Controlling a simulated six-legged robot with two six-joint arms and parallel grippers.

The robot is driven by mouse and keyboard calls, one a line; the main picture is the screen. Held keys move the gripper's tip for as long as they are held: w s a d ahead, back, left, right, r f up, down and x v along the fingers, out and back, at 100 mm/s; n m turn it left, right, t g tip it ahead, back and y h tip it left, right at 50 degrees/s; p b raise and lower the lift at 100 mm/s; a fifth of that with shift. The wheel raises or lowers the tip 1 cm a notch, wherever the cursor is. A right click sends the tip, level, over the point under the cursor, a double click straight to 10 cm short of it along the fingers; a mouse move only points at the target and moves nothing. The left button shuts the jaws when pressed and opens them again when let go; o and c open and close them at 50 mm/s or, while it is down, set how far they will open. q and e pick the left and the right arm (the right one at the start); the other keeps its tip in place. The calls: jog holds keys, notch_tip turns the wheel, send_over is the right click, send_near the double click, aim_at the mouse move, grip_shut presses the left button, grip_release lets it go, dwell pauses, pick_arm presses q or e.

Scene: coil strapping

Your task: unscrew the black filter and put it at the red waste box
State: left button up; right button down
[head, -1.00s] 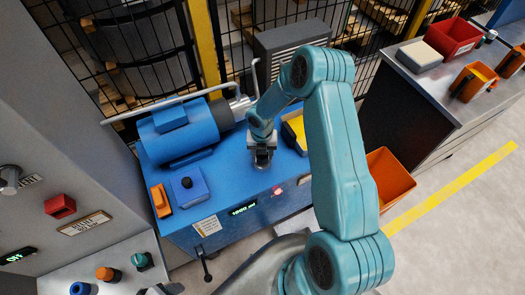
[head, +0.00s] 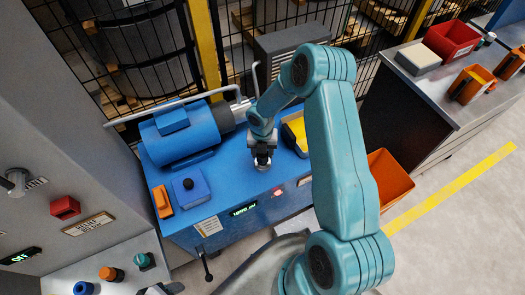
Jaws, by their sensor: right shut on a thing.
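My right gripper (head: 262,162) points down at the front part of the blue machine's top (head: 228,160). It is shut on a small dark thing, probably the black filter, mostly hidden by the fingers. I cannot tell whether it is still attached to the machine. A red box (head: 461,33) stands at the back of the grey bench at the right, far from the gripper. My left gripper does not show.
A blue motor (head: 180,137) lies left of the gripper. A yellow-filled tray (head: 296,132) is close on its right. An orange bin (head: 390,180) stands on the floor beside the machine. A white-topped box (head: 419,55) and orange holders (head: 471,83) share the grey bench (head: 437,92).

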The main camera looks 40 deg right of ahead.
jog(key=shift+r+p, duration=0.35)
jog(key=shift+r, duration=0.3)
jog(key=shift+r+p, duration=1.65)
jog(key=shift+r, duration=0.4)
jog(key=shift+f, duration=0.1)
